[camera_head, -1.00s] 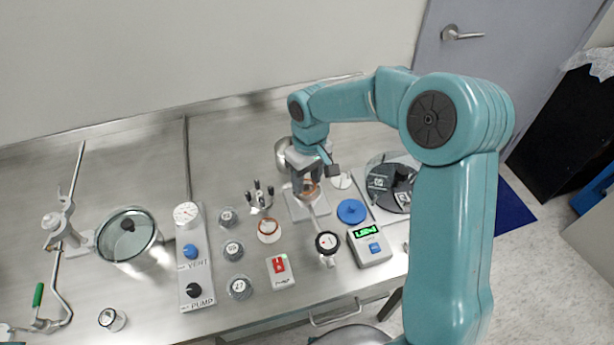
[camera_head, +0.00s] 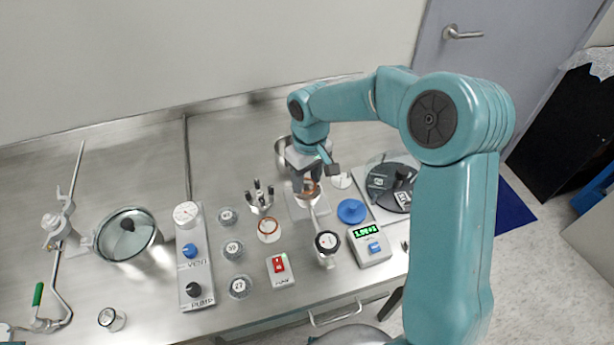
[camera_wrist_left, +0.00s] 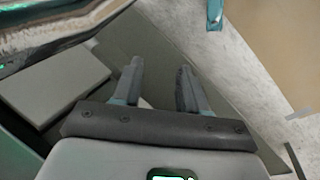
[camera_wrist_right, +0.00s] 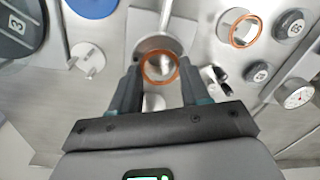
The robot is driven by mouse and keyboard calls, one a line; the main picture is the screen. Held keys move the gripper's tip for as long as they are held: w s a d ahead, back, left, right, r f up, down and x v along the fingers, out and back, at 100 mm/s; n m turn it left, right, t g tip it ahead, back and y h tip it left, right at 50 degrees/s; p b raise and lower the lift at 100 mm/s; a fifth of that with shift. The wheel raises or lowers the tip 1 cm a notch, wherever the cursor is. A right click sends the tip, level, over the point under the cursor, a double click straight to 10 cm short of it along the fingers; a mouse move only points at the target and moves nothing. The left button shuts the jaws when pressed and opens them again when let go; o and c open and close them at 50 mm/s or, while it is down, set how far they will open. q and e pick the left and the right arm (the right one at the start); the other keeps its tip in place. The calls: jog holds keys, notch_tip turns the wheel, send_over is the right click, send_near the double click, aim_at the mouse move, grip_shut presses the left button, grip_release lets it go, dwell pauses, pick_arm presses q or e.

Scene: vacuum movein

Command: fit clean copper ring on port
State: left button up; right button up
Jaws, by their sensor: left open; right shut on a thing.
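My right gripper (camera_head: 308,191) is over the metal port (camera_head: 320,208) on the bench. Its fingers are shut on a copper ring (camera_wrist_right: 160,67), held flat between the fingertips in the right wrist view. The ring overlaps the round end of the port (camera_wrist_right: 150,43) in that view; I cannot tell whether it touches it. A second copper-coloured ring (camera_head: 269,230) lies on a small round dish left of the port, and also shows in the right wrist view (camera_wrist_right: 244,30). My left gripper (camera_wrist_left: 158,75) is open and empty, away from the bench objects.
A pronged holder (camera_head: 261,197) stands just left of the right gripper. A blue disc (camera_head: 351,211), a green-lit gauge (camera_head: 369,244) and a tray with a dark disc (camera_head: 394,187) are to the right.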

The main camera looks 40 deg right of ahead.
jog(key=shift+f+b, duration=0.5)
jog(key=shift+f, duration=0.1)
dwell(0.9)
jog(key=o, duration=1.1)
jog(key=shift+s+a, duration=0.1)
jog(key=r, duration=1.1)
jog(key=d+r, duration=0.1)
jog(key=r, duration=0.4)
jog(key=shift+r, duration=0.25)
